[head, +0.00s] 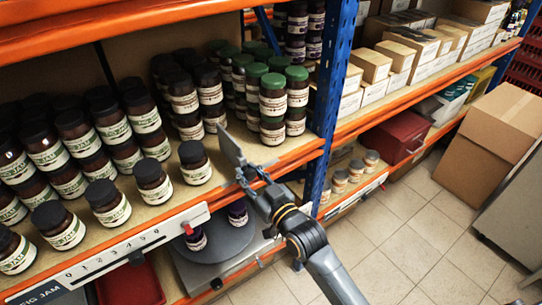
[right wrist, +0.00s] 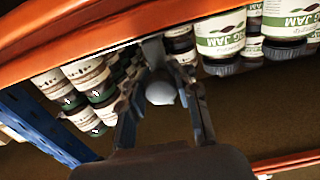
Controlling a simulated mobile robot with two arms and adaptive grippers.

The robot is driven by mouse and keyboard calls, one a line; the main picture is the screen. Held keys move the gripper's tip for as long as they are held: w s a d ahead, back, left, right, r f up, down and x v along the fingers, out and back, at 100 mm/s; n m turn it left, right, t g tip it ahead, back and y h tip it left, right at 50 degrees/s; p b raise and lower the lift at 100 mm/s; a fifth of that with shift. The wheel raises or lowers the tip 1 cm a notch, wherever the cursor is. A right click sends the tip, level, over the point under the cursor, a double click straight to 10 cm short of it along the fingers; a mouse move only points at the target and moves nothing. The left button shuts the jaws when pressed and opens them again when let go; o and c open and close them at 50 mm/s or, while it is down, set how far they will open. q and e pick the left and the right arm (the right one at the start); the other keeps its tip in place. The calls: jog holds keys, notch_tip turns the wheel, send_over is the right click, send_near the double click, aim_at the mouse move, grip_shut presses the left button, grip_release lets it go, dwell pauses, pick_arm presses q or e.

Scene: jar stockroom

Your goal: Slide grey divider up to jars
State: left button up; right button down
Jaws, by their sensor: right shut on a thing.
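The grey divider (head: 230,147) stands on the shelf board (head: 245,142) as a thin upright plate. Black-lidded jam jars (head: 195,165) stand to its left, with a small strip of bare board between. Green-lidded jars (head: 272,100) stand to its right and behind it. My right gripper (head: 250,180) is at the shelf's front edge, shut on the divider's front end. In the right wrist view, the fingers (right wrist: 160,105) are either side of a grey rounded knob, and the divider plate (right wrist: 154,52) rises behind it. My left gripper is not in view.
An orange shelf beam (head: 292,158) runs along the front, with a numbered strip (head: 130,245) and red marker (head: 195,217). A blue post (head: 330,90) stands right of the green-lidded jars. A round grey plate (head: 225,240) and a red bin (head: 130,282) are below.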

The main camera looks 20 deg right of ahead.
jog(key=a, duration=0.1)
jog(key=s+a, duration=0.1)
jog(key=a, duration=0.1)
jog(key=shift+s+a+f, duration=0.1)
jog(key=shift+s+a, duration=0.1)
jog(key=shift+a, duration=0.05)
jog(key=shift+s+a+p, duration=0.1)
jog(key=shift+a+p, duration=0.2)
jog(key=shift+f, duration=0.15)
jog(key=c, duration=1.2)
grip_release()
jog(key=shift+o, duration=0.9)
jog(key=shift+s+r, duration=0.2)
